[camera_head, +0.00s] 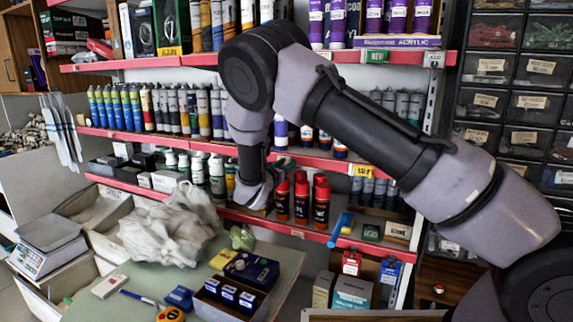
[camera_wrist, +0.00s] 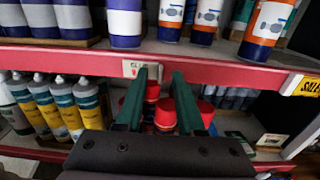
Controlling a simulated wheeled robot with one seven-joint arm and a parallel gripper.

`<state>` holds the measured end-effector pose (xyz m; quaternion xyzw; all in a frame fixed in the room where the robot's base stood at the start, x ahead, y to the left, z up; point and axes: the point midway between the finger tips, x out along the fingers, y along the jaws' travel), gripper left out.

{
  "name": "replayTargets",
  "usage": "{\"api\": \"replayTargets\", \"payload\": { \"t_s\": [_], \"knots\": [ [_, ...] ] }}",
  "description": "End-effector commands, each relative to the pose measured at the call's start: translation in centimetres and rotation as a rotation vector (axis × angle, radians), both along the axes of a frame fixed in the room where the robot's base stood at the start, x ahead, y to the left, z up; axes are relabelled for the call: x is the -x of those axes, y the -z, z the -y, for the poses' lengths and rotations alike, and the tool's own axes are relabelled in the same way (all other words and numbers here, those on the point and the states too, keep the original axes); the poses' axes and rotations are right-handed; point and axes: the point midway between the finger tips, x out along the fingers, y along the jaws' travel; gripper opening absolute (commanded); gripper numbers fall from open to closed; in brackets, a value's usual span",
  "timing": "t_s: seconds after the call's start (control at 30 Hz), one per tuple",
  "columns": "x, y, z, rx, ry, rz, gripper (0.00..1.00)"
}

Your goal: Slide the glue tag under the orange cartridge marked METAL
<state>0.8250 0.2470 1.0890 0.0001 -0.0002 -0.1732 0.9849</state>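The small white glue tag (camera_wrist: 134,69) is on the red front edge of the upper shelf in the wrist view. My gripper (camera_wrist: 159,74) is open, with two green fingers spread apart and nothing seen between them but things behind. Its left fingertip is close to the tag; I cannot tell whether they touch. Orange-and-white cartridges stand on the shelf above: one (camera_wrist: 171,18), another (camera_wrist: 206,20) and a larger one at right (camera_wrist: 267,28). The word METAL is not legible on any. In the head view my arm hides the tag, and the fingertips are unclear.
Red-capped bottles (camera_head: 301,203) stand on the shelf below, behind my fingers in the wrist view. A yellow SALE tag (camera_wrist: 309,86) is on the shelf edge at right. Blue-and-white cartridges (camera_wrist: 125,22) stand left above. The counter holds a plastic bag (camera_head: 170,235) and boxes.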

Motion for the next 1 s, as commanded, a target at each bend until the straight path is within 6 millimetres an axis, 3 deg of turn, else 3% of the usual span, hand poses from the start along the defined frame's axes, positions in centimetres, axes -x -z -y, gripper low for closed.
{"api": "replayTargets", "payload": {
  "t_s": [0.37,0.47,0.5,1.0],
  "knots": [
    [-0.66,0.02,0.23,0.0,-0.001,-0.001,0.38],
    [-0.65,0.02,0.23,0.0,0.0,-0.001,0.03],
    [-0.65,0.02,0.24,0.0,0.0,-0.001,0.0],
    [-0.63,0.02,0.23,0.0,0.0,-0.001,0.0]
  ]
}}
